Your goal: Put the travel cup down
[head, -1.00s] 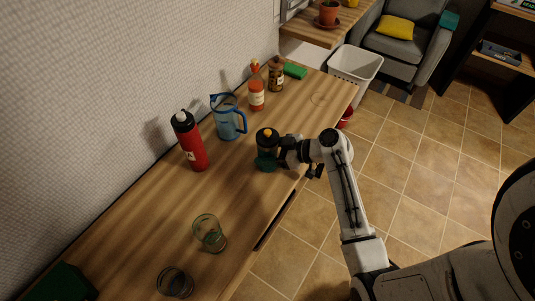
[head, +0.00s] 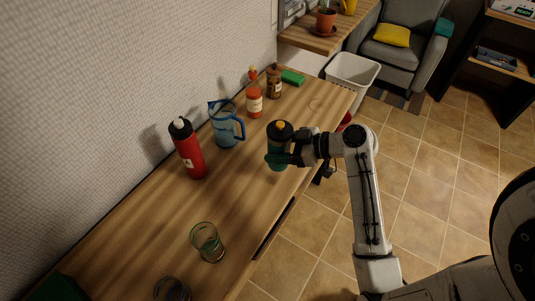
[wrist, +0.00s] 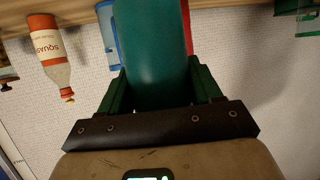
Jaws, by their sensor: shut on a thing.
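The travel cup (head: 279,134) is teal with a dark lid and a yellow top piece. It is upright near the front edge of the wooden counter (head: 150,235). My gripper (head: 280,158) is shut around its body from the right. In the wrist view the teal cup (wrist: 152,45) fills the space between my gripper's green fingers (wrist: 157,90). The cup's lid is out of the wrist view. Whether its base touches the counter is hard to tell.
A blue jug (head: 226,125), a red bottle (head: 188,150), a squash bottle (head: 254,95) and a brown jar (head: 274,82) stand along the wall side. A green glass (head: 207,242) stands nearer. The counter between cup and glass is clear.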

